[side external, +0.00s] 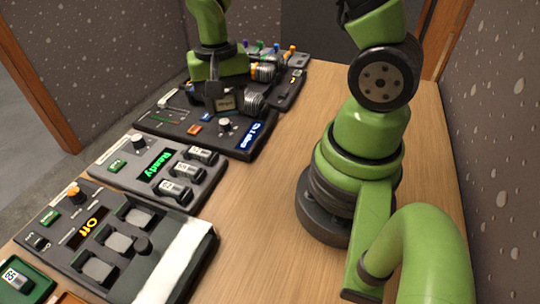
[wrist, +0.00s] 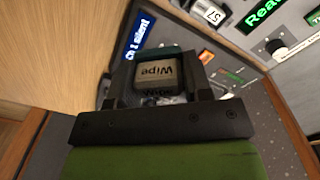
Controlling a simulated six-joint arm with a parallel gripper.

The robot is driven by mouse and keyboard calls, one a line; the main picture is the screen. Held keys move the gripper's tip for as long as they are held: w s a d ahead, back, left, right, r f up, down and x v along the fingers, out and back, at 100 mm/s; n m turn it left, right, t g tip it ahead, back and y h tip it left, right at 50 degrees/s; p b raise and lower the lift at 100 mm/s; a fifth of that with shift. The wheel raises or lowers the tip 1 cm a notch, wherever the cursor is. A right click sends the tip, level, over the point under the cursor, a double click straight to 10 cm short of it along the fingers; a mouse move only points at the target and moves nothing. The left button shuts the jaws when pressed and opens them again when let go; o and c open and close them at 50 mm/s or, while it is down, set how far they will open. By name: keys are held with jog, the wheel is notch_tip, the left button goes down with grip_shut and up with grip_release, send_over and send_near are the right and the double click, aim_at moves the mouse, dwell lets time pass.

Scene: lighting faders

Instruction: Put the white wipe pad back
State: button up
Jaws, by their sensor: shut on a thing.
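The wipe pad (wrist: 158,72), a small pale grey-white block lettered "Wipe", is between the two dark fingers of my gripper (wrist: 158,78) in the wrist view. My gripper is shut on it. In the side view the pad (side external: 225,103) shows under my gripper (side external: 216,92), over the dark console (side external: 180,126) with the blue-lit display. I cannot tell whether the pad touches the console or hangs just above it. The console surface directly under the pad is hidden.
A knob (side external: 225,124) and an orange button (side external: 195,130) are close to my gripper, with ribbed cylinders (side external: 252,102) to its right. Nearer stand a panel with a green "Ready" display (side external: 158,163) and one reading "Off" (side external: 89,231). Bare wooden table (side external: 275,200) lies to the right.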

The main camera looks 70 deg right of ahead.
aim_at(272, 157)
jog(key=s+f+m, duration=0.1)
jog(key=m, duration=0.1)
jog(key=s+d+f+m, duration=0.1)
jog(key=m, duration=0.2)
jog(key=d+f+m, duration=0.1)
jog(key=m, duration=0.1)
jog(key=shift+s+f, duration=0.2)
jog(key=shift+s, duration=0.2)
jog(key=s+f+m, duration=0.1)
jog(key=m, duration=0.2)
jog(key=s+f+m, duration=0.1)
jog(key=m, duration=0.2)
jog(key=s+d+f+m, duration=0.1)
jog(key=m, duration=0.2)
jog(key=shift+s+d, duration=0.1)
jog(key=shift+s, duration=0.2)
jog(key=m, duration=0.1)
jog(key=s+m, duration=0.1)
jog(key=m, duration=0.1)
jog(key=f+m, duration=0.1)
jog(key=m, duration=0.1)
jog(key=shift+s+d, duration=0.1)
jog(key=shift+s, duration=0.2)
jog(key=shift+f, duration=2.45)
jog(key=shift+f, duration=0.1)
jog(key=o, duration=1)
jog(key=shift+c, duration=0.2)
